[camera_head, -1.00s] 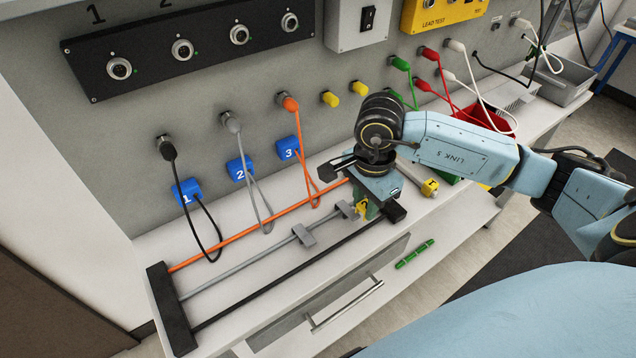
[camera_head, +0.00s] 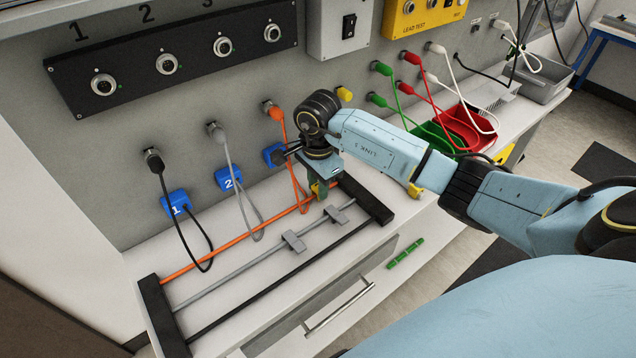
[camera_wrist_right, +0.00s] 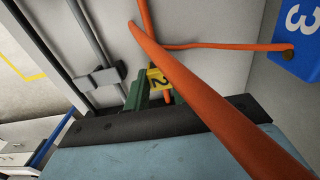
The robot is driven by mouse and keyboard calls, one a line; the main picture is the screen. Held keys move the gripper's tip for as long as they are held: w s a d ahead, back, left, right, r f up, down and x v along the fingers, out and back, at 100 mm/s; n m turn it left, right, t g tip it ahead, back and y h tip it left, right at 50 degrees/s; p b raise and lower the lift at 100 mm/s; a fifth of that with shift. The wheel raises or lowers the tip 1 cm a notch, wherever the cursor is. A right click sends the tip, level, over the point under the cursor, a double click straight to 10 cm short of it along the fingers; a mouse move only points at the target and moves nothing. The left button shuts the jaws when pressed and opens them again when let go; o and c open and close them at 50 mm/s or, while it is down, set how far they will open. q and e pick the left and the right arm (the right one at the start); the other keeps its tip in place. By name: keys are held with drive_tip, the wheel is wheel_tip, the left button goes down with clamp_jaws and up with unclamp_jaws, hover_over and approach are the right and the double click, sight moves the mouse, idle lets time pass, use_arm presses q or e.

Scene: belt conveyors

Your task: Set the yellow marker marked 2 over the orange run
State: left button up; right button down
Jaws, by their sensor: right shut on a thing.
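The yellow marker marked 2 (camera_wrist_right: 157,78) is held between the green fingers of my right gripper (camera_head: 323,193). In the head view the marker (camera_head: 315,188) shows as a small yellow patch at the right part of the orange run (camera_head: 235,241). In the right wrist view the orange run (camera_wrist_right: 147,14) leads down to the marker, and a bit of orange shows just below it. Whether the marker sits around the run or just above it, I cannot tell. My left gripper is not in view.
An orange cable (camera_wrist_right: 215,100) from the plug by blue block 3 (camera_wrist_right: 300,28) crosses close in front of the wrist camera. Grey (camera_head: 260,263) and black (camera_head: 275,289) runs lie parallel, with grey clips (camera_head: 294,241) on the grey one. Another yellow piece (camera_head: 414,190) shows beside my arm.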

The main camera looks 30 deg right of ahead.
drive_tip(key=shift+f, duration=0.2)
drive_tip(key=c, duration=1.2)
unclamp_jaws()
drive_tip(key=shift+r, duration=0.25)
wheel_tip(320, 180, up, 12)
drive_tip(key=shift+f, duration=0.1)
